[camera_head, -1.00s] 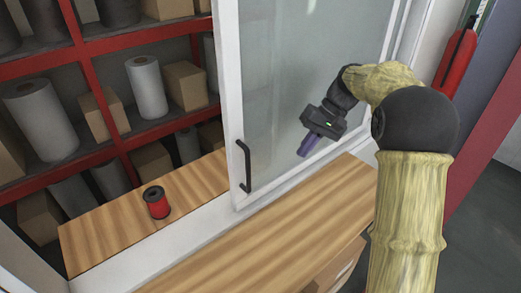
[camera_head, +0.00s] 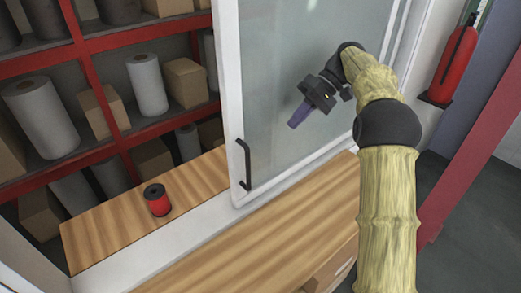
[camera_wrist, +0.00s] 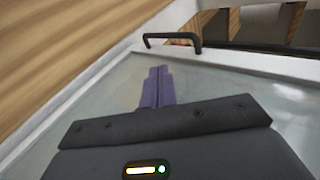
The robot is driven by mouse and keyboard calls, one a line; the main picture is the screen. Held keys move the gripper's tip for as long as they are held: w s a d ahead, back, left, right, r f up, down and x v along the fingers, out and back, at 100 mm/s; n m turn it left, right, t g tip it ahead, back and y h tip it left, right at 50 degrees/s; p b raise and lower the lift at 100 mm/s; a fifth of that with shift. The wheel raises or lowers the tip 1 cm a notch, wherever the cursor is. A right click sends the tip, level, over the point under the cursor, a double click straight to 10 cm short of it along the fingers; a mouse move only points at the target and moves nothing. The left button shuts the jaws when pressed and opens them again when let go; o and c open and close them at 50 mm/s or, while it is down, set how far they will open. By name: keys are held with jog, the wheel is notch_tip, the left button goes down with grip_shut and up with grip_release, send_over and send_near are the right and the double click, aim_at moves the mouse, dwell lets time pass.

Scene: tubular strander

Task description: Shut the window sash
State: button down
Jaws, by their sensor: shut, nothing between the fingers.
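The window sash (camera_head: 231,130) is a white-framed glass pane at the middle of the head view. To its left the opening is uncovered and shelves show through it. A black bar handle (camera_head: 244,165) is fixed upright on the sash's left stile. It also shows in the wrist view (camera_wrist: 173,41), beyond the fingertips. My gripper (camera_head: 296,122) is in front of the glass, to the right of the handle and apart from it. Its purple fingers (camera_wrist: 157,88) are shut together with nothing between them and point toward the handle side in the wrist view.
A red spool (camera_head: 157,200) stands on the wooden sill (camera_head: 100,228) in the opening. A wooden counter (camera_head: 260,235) runs below the sash. A red fire extinguisher (camera_head: 453,65) hangs at the right. Red shelving (camera_head: 100,95) with rolls and boxes is behind the window.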

jog(key=s+a+r+p+x, duration=0.1)
jog(key=r+p+x, duration=0.1)
jog(key=x, duration=1)
jog(key=shift+s+a+p, duration=0.15)
jog(key=shift+a+p, duration=0.2)
jog(key=shift+p, duration=0.35)
jog(key=shift+a+f, duration=0.1)
jog(key=shift+f, duration=0.05)
